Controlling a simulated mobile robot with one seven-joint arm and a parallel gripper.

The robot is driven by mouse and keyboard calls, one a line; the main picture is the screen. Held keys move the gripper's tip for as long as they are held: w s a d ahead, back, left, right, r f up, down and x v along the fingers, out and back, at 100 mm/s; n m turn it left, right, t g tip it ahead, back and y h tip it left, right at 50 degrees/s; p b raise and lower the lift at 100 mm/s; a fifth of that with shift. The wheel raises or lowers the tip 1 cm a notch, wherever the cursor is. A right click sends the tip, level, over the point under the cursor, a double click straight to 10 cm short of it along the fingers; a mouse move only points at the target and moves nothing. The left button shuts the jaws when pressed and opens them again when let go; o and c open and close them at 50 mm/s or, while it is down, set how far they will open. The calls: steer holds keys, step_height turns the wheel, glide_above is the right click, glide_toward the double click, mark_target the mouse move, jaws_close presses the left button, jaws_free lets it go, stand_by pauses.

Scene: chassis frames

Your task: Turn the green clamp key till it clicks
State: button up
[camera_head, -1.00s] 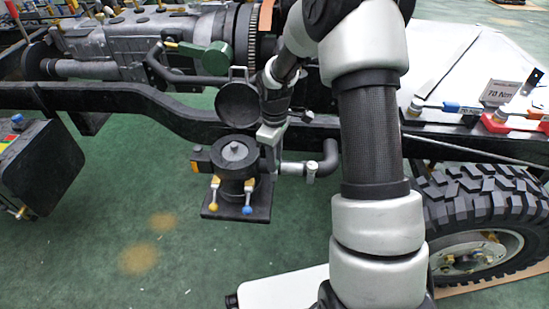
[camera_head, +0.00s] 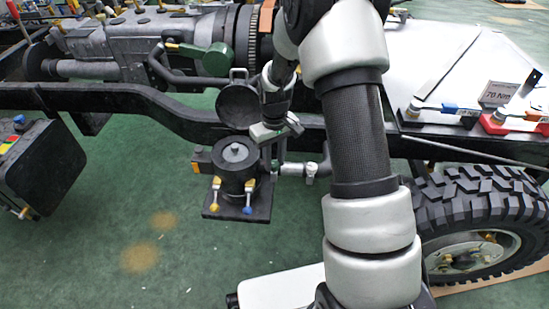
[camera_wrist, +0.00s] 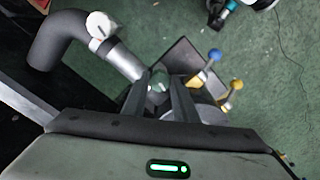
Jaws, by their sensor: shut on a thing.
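My gripper (camera_wrist: 158,92) shows from behind in the wrist view, its two dark fingers close around a small grey-green knob, which I take to be the green clamp key (camera_wrist: 158,78). The key sits beyond the metal end of a bent dark pipe (camera_wrist: 114,60); the fingers hide part of it. In the head view my gripper (camera_head: 272,133) is just above and right of the dark round canister (camera_head: 236,166). The key cannot be made out there, and the fingertips are mostly hidden.
A pale round knob (camera_wrist: 101,25) stands on the pipe. Blue-tipped (camera_wrist: 214,55) and yellow-tipped (camera_wrist: 237,85) levers are beside the canister. The dark frame rail (camera_head: 180,115) runs behind my gripper, with a raised round cover (camera_head: 237,106). A tyre (camera_head: 480,215) is right; green floor lies below.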

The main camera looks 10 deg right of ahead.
mark_target(274, 164)
steer(key=m, duration=0.4)
steer(key=shift+m+p, duration=0.3)
steer(key=shift+p, duration=0.1)
stand_by(0.4)
steer(key=o, duration=1.1)
steer(key=shift+c, duration=0.2)
steer(key=shift+r, duration=0.1)
step_height(274, 164, up, 17)
steer(key=p, duration=0.4)
steer(key=shift+r, duration=0.15)
